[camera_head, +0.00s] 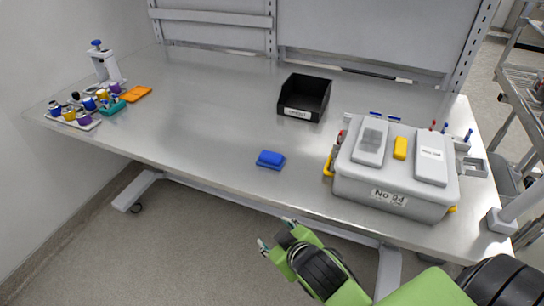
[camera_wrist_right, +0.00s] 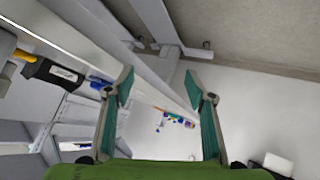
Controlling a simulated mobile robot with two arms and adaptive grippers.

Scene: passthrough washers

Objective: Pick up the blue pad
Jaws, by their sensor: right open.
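The blue pad (camera_head: 270,160) lies on the metal table near its front edge, left of the grey box. It is a small rounded block with a darker blue lower part. My right gripper (camera_head: 274,243) is below and in front of the table's front edge, apart from the pad. In the right wrist view my right gripper (camera_wrist_right: 160,94) is open, with nothing between its green-lined fingers. A blue thing, likely the pad (camera_wrist_right: 99,82), shows beside the left finger there, partly hidden. My left gripper is not in view.
The metal table (camera_head: 200,120) has clear room around the pad. A black bin (camera_head: 305,97) stands behind it. A large grey box (camera_head: 395,175) with a yellow pad (camera_head: 400,148) on top stands right. Coloured items and an orange piece (camera_head: 137,94) lie far left.

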